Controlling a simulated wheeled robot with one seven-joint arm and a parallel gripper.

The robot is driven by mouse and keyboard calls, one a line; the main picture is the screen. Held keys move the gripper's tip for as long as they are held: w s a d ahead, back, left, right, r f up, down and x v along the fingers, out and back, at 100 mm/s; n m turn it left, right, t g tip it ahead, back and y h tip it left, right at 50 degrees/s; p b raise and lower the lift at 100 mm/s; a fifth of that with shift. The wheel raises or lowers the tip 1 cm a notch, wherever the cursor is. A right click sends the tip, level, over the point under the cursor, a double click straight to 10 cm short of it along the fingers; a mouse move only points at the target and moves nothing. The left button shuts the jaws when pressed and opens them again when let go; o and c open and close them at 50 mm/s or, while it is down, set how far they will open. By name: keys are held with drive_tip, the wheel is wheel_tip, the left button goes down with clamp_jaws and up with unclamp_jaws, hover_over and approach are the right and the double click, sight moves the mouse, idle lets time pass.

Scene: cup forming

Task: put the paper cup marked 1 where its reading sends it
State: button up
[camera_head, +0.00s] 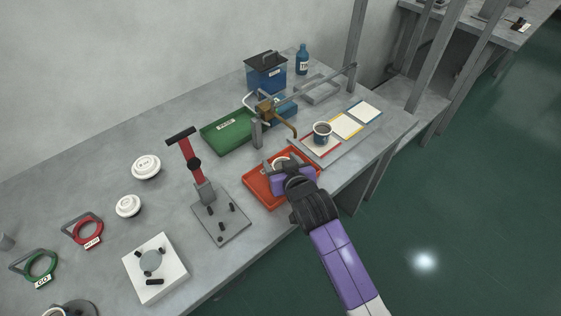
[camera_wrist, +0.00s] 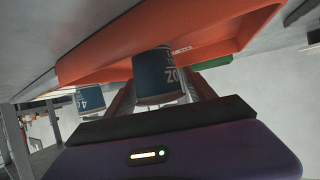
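A dark blue paper cup with a pale rim (camera_head: 280,162) is between the fingers of my gripper (camera_head: 284,170), over or in the orange-red tray (camera_head: 253,187). In the wrist view the same cup (camera_wrist: 155,78) sits between both fingers of my gripper (camera_wrist: 159,92), which appear to touch its sides. Part of its white lettering shows, but I cannot read a 1. Whether its base touches the tray floor (camera_wrist: 100,62) is hidden. A second blue cup (camera_head: 321,133) stands upright on the red-edged card (camera_head: 322,151); it also shows in the wrist view (camera_wrist: 90,98).
A yellow-edged card (camera_head: 346,126) and a blue-edged card (camera_head: 365,111) lie beyond. A brass tap fixture (camera_head: 268,111), a green tray (camera_head: 225,132) and a blue bin (camera_head: 266,77) stand behind. A red-handled press (camera_head: 193,165) stands left. The table's front edge is close.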

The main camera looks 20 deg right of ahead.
drive_tip(key=shift+r, duration=0.1)
drive_tip(key=shift+s+r, duration=0.1)
drive_tip(key=shift+r, duration=0.05)
drive_tip(key=v, duration=1.1)
drive_tip(key=shift+s, duration=0.35)
drive_tip(key=s+a+f, duration=0.1)
drive_tip(key=s+f, duration=0.2)
drive_tip(key=s, duration=1.4)
drive_tip(key=s+r+t, duration=0.1)
drive_tip(key=s+r, duration=0.3)
drive_tip(key=s, duration=0.4)
drive_tip(key=s+d+r+t, duration=0.1)
drive_tip(key=s+r, duration=0.3)
drive_tip(key=s, duration=0.4)
drive_tip(key=shift+s+d+n+y, duration=0.3)
drive_tip(key=shift+n+y, duration=0.1)
drive_tip(key=shift+r, duration=0.1)
